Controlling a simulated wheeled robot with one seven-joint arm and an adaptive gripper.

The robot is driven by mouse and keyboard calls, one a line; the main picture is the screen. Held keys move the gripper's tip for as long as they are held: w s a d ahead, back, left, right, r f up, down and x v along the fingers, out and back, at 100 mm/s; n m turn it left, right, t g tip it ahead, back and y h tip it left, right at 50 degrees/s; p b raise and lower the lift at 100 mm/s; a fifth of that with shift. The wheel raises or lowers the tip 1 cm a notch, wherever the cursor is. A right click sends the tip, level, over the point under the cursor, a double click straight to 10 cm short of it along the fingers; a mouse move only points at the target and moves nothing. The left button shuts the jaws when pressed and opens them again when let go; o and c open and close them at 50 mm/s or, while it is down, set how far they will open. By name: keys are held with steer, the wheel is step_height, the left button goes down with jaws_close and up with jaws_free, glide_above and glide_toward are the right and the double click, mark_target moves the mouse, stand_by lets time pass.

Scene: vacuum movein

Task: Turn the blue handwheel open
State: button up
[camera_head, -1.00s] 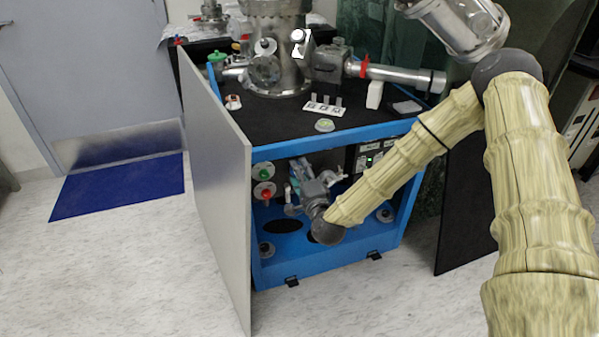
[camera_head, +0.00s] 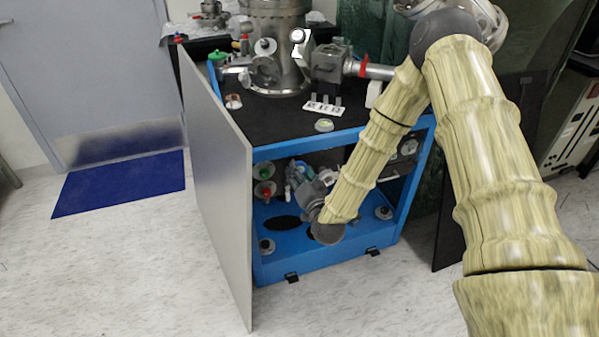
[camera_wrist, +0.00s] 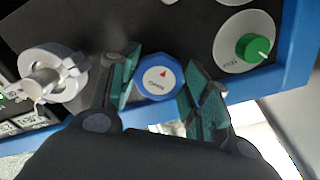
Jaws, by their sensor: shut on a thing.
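The blue handwheel (camera_wrist: 141,90) shows in the wrist view as an octagonal knob with a white face and a red arrow that points up and slightly right. My gripper (camera_wrist: 158,86) is shut on it, with one green-padded finger on its left side and one on its right. In the head view my gripper (camera_head: 300,180) reaches into the open front of the blue cabinet. There my gripper and wrist hide most of the handwheel.
A green knob (camera_wrist: 253,47) on a white disc sits right of the handwheel, and a silver fitting (camera_wrist: 52,78) sits left. In the head view the cabinet's grey door (camera_head: 218,180) stands open at the left. The blue cabinet frame (camera_head: 300,268) borders the opening.

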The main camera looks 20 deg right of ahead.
steer(key=n, duration=2.2)
steer(key=shift+d, duration=0.25)
steer(key=n, duration=0.5)
steer(key=shift+d+r, duration=0.1)
steer(key=shift+n, duration=0.3)
steer(key=o, duration=1)
steer(key=shift+s, duration=0.1)
steer(key=s, duration=1.1)
steer(key=shift+s+d, duration=0.15)
steer(key=shift+s, duration=0.25)
